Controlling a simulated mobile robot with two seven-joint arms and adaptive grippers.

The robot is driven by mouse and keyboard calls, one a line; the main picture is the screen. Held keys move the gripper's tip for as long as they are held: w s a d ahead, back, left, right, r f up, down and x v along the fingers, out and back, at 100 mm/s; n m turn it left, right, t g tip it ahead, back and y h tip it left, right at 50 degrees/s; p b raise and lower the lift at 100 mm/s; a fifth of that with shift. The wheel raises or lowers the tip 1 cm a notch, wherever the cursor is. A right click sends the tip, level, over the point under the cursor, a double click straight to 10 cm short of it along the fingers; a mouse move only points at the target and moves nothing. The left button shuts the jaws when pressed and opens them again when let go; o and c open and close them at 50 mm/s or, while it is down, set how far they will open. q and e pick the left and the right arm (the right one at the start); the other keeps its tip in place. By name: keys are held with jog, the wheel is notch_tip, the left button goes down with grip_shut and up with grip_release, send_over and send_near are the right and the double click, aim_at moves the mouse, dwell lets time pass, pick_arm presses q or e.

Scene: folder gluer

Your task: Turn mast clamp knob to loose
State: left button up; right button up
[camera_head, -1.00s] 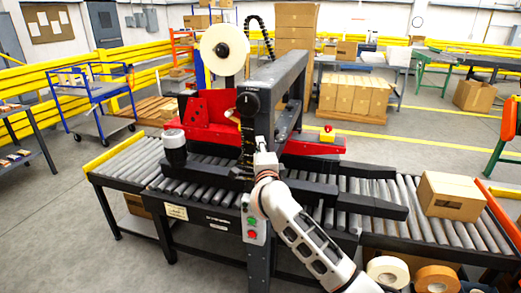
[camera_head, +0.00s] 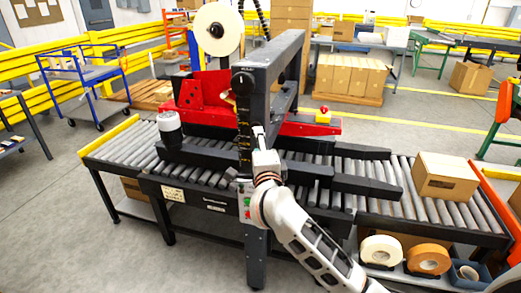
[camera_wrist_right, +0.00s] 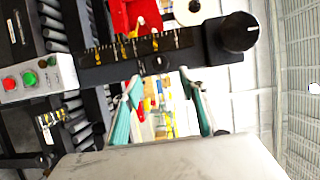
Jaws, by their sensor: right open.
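The mast clamp knob (camera_head: 243,81) is black and round, at the upper part of the dark mast on the box-taping machine. In the right wrist view the knob (camera_wrist_right: 238,32) shows at upper right, with a white line on its face. A dark scale bar (camera_wrist_right: 140,48) with yellow and white marks runs beside it. My right gripper (camera_head: 259,133) is in front of the mast, below the knob in the head view. In the wrist view its two teal-padded fingers (camera_wrist_right: 160,88) are apart with nothing between them. The knob is outside the fingers. My left gripper is not in view.
A button box (camera_wrist_right: 32,79) with red and green buttons is left of the fingers in the wrist view. Dark side rails and a roller conveyor (camera_head: 400,170) surround the mast. A carton (camera_head: 445,176) stands on the right rollers. Tape rolls (camera_head: 381,251) lie below.

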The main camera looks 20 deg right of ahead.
jog(key=v, duration=0.3)
jog(key=shift+s, duration=0.15)
dwell(0.3)
jog(key=s+d+f+n+t+y, duration=0.1)
jog(key=s+f+n+t, duration=0.25)
jog(key=s+n, duration=0.35)
jog(key=s+a+f+n+g+y, duration=0.2)
jog(key=s+a+f+n+y, duration=0.15)
jog(key=f+n, duration=0.35)
jog(key=s+a+f+n+g+y, duration=0.15)
jog(key=s+f+n+y, duration=0.3)
jog(key=f, duration=0.45)
jog(key=s+d+f+n+g+h, duration=0.1)
jog(key=s+d+f+n+g, duration=0.1)
jog(key=s+f, duration=0.6)
jog(key=s+d+f+n+g+h, duration=0.2)
jog(key=s+f+g, duration=0.3)
jog(key=f, duration=0.9)
jog(key=s+d+n, duration=0.1)
jog(key=s, duration=0.2)
jog(key=shift+s+d+n, duration=0.25)
jog(key=shift+s+n, duration=0.1)
